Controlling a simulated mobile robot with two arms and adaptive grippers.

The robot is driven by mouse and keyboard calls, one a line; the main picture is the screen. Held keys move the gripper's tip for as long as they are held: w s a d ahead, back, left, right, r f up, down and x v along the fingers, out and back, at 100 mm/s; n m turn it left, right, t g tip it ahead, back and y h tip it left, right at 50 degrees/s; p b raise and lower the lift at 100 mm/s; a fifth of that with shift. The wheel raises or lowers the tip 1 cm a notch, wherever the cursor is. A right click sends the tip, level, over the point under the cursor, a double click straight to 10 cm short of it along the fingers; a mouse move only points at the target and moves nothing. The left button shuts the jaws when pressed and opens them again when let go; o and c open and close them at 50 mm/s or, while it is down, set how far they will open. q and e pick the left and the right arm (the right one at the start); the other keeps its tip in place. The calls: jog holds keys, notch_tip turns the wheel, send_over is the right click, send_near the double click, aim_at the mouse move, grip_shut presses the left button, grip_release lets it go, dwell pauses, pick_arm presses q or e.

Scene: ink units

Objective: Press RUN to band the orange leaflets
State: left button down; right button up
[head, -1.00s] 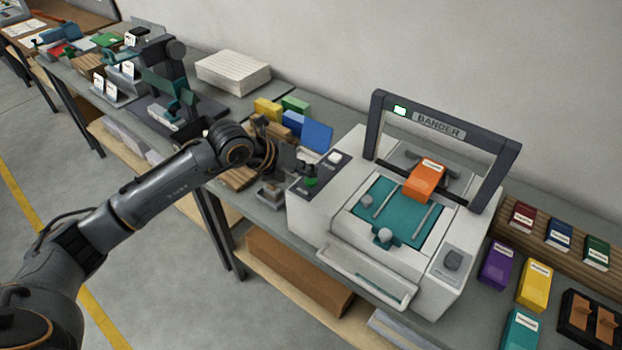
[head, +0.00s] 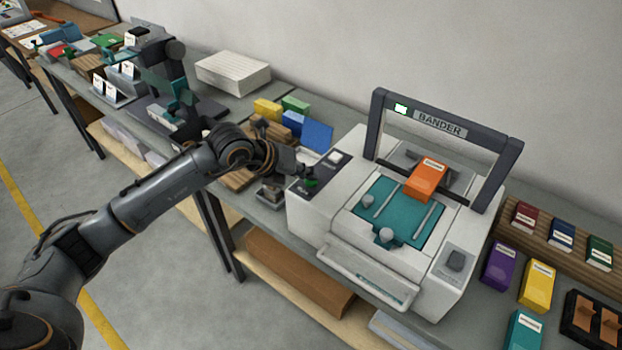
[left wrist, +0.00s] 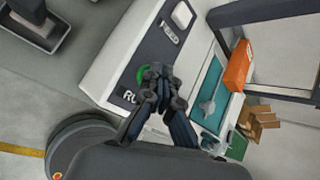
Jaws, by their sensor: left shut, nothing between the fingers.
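The bander (head: 340,228) is a white machine with a dark arch lettered BANDER and a teal bed (head: 400,215). The orange leaflets (head: 427,178) lie as a stack at the back of the bed, under the arch; they also show in the left wrist view (left wrist: 238,66). The green RUN button (head: 311,183) is on the dark panel at the machine's left. In the left wrist view the RUN button (left wrist: 141,74) is partly hidden by my left gripper (left wrist: 155,72). That gripper is shut and empty, its tips at the button; contact cannot be told. My right gripper is out of view.
A white button (head: 334,157) sits farther back on the same panel. Purple (head: 498,264), yellow (head: 537,284) and teal packs lie right of the machine. Coloured blocks and a paper stack (head: 233,72) stand behind my left arm.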

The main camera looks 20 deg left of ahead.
aim_at(308, 182)
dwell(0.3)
pick_arm(q)
jog(key=shift+r+p, duration=0.5)
jog(key=shift+r, duration=0.4)
jog(key=shift+r+p, duration=1.45)
jog(key=shift+r, duration=1.15)
